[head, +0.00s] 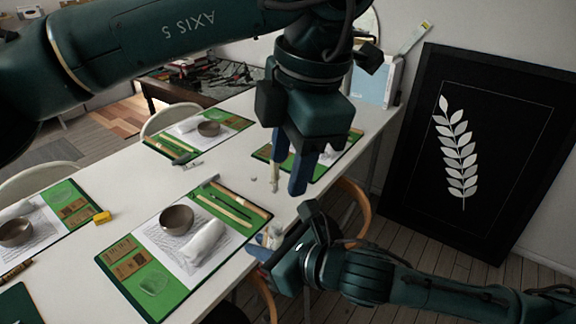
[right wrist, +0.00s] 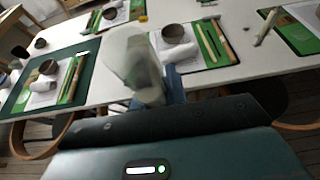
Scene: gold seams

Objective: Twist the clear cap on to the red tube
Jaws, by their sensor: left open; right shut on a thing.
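My left gripper (head: 287,174) is open above the table's right edge, its blue fingers pointing down. A slim pale tube-like thing (head: 275,180) shows just below its left finger; I cannot tell whether they touch. In the right wrist view a similar slim pale thing (right wrist: 266,27) stands tilted on the table. My right gripper (head: 268,246) is low at the table's right edge, shut on a pale translucent thing (right wrist: 136,62), which sticks up between its blue fingers and is blurred. No red tube shows clearly, and I cannot tell which piece is the clear cap.
The long white table (head: 120,205) carries several green place mats (head: 167,292) with bowls (head: 177,219), cloth rolls (head: 205,242) and sticks. Small pale bits (head: 254,179) lie near the left gripper. Wooden chair backs (head: 358,200) stand close along the right edge.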

